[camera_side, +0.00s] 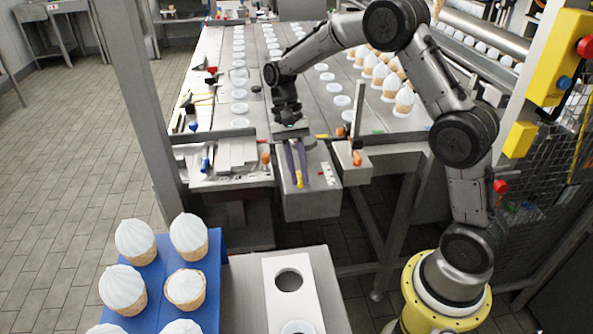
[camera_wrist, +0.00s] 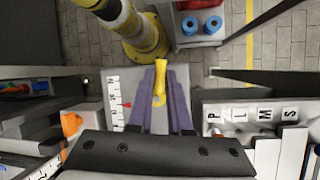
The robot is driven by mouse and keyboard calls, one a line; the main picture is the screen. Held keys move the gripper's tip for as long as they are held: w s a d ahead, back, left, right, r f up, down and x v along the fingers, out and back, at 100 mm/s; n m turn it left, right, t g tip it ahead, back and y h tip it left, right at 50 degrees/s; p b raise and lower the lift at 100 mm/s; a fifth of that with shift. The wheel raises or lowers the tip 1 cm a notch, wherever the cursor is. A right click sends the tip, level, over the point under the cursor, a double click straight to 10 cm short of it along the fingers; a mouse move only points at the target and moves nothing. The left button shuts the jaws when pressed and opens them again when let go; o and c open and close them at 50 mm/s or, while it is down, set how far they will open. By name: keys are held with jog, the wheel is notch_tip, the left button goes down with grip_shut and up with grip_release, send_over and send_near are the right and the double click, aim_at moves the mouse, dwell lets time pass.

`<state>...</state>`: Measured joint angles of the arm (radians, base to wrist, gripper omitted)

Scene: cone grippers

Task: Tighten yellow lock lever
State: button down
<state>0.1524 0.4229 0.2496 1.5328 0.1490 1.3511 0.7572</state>
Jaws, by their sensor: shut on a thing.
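The yellow lock lever (camera_wrist: 160,80) shows in the wrist view between two long purple fingers, its far end near the fingertips and its near end at a round pivot. My gripper (camera_wrist: 160,72) is shut on the lever, with one finger on each side of it. In the side view, my gripper (camera_side: 297,184) reaches down over a grey box at the conveyor's near end, and the yellow lever (camera_side: 299,181) shows as a small strip by the fingers. The dark gripper body hides the lower part of the wrist view.
A white scale with a red pointer (camera_wrist: 126,105) lies left of the lever. Labels with letters (camera_wrist: 252,114) lie to the right. Orange knobs (camera_side: 356,158) stand beside the box. A blue rack (camera_side: 150,270) of filled cones stands at front left. White-topped cones (camera_side: 404,100) stand at the right.

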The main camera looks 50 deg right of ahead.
jog(key=shift+s+r+n+h, duration=0.1)
jog(key=shift+n+h, duration=0.3)
jog(key=shift+n, duration=0.6)
jog(key=shift+d, duration=0.1)
jog(key=c, duration=0.8)
grip_release()
jog(key=shift+c, duration=0.2)
jog(key=v, duration=1.3)
jog(key=shift+w+r, duration=0.25)
